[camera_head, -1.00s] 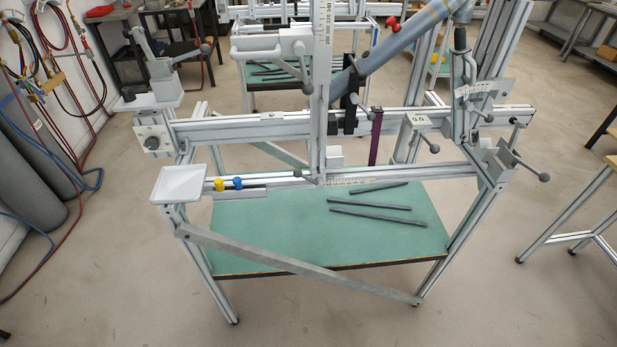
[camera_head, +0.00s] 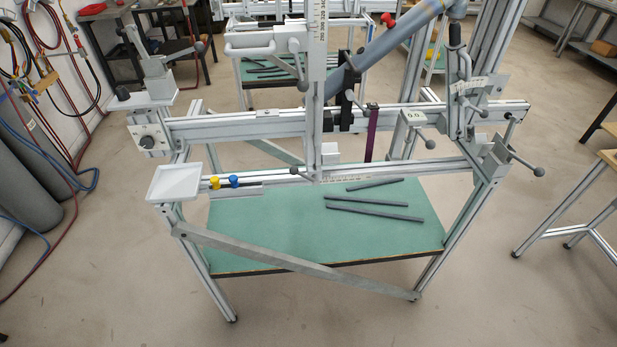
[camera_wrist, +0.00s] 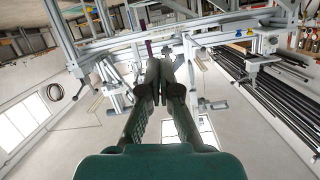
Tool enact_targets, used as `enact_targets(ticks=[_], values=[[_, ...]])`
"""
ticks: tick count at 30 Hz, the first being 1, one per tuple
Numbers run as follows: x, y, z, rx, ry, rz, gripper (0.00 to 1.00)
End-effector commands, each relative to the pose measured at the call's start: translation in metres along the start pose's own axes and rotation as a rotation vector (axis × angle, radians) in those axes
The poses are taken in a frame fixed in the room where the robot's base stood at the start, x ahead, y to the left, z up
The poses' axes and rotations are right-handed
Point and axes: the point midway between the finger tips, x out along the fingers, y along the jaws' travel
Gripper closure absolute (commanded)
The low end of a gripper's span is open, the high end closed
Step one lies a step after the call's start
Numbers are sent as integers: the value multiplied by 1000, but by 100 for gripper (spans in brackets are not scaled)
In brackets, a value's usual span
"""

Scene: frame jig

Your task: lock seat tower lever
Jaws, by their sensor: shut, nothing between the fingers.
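The seat tower appears to be the upright post with a ruler scale (camera_head: 316,60) at the middle of the jig. A lever with a dark ball end (camera_head: 303,86) hangs from the block on its upper left. Another dark ball knob (camera_head: 294,170) sits low beside its foot on the lower rail. I cannot tell for sure which one is the seat tower lever. My gripper (camera_wrist: 156,82) shows in the wrist view, its dark fingers together and empty. The jig lies beyond the fingertips there, with no visible contact. My gripper is not in the head view.
A white tray (camera_head: 175,183) stands at the jig's left corner, near yellow and blue knobs. Lever handles (camera_head: 527,163) stick out at the right. Dark rods lie on the green shelf (camera_head: 270,230). A diagonal bar (camera_head: 290,262) crosses the front. The floor in front is clear.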

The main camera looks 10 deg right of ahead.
Motion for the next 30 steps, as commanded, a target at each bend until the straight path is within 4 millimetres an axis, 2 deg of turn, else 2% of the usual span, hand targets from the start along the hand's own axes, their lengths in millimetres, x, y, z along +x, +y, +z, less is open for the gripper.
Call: enact_targets(ticks=[3,14,23,30], values=[[31,-3,-5,56,9,-10,100],[115,-15,-27,222,8,-46,100],[182,-33,-62,354,1,-88,100],[230,-51,-100,452,-10,-127,100]])
